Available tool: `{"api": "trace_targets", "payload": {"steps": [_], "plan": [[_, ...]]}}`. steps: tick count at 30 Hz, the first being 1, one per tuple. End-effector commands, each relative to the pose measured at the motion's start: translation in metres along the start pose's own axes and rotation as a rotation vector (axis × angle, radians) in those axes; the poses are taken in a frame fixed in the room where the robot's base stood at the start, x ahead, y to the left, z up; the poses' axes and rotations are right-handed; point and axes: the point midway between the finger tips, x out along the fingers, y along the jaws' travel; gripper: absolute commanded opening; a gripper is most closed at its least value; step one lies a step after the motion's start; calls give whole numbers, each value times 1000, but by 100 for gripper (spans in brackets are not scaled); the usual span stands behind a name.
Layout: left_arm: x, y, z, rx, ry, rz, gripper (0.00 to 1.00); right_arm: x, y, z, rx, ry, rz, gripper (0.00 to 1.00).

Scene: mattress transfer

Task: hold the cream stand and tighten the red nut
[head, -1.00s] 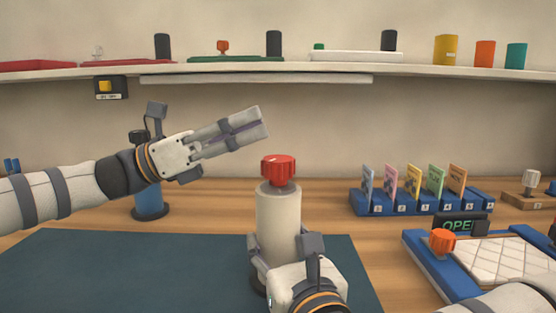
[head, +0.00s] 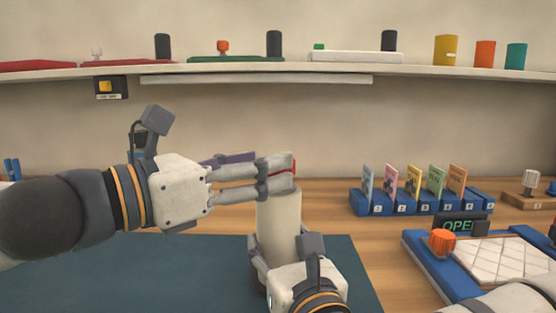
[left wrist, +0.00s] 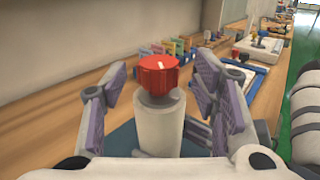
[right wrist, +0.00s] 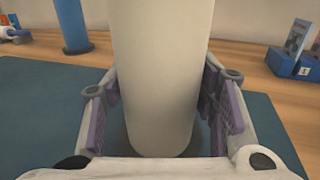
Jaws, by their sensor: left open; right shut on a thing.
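The cream stand (head: 279,222) is upright on the dark mat, and its column fills the middle of the right wrist view (right wrist: 160,70). The red nut (left wrist: 158,74) sits on top of it; in the head view only a thin red edge (head: 294,166) shows behind my left fingers. My left gripper (head: 275,173) is level with the nut, its open fingers on either side of it, with gaps visible in the left wrist view. My right gripper (head: 285,250) is shut on the lower part of the stand, one pad on each side.
A blue rack of coloured cards (head: 420,204) stands to the right. In front of it are an OPEN sign (head: 460,226) and a blue tray with a quilted pad (head: 500,258) and an orange knob (head: 442,242). A shelf (head: 330,72) runs along the back wall.

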Motion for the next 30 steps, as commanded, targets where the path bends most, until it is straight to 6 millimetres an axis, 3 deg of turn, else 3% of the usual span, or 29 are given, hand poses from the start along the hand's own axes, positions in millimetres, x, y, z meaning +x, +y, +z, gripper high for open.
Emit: {"api": "trace_targets", "payload": {"steps": [6, 15, 17, 22, 30], "plan": [[35, 0, -1, -1, 1, -2, 54, 0, 0, -5, -1, 11, -1, 0], [40, 0, -1, -1, 1, -1, 54, 0, 0, -5, -1, 11, -1, 0], [40, 0, -1, -1, 1, -1, 45, 0, 0, -5, -1, 12, -1, 0], [40, -1, -1, -1, 1, -2, 7, 0, 0, -5, -1, 12, -1, 0], [40, -2, -1, 1, 3, -22, 5, 0, -1, -5, -1, 12, -1, 0]]}}
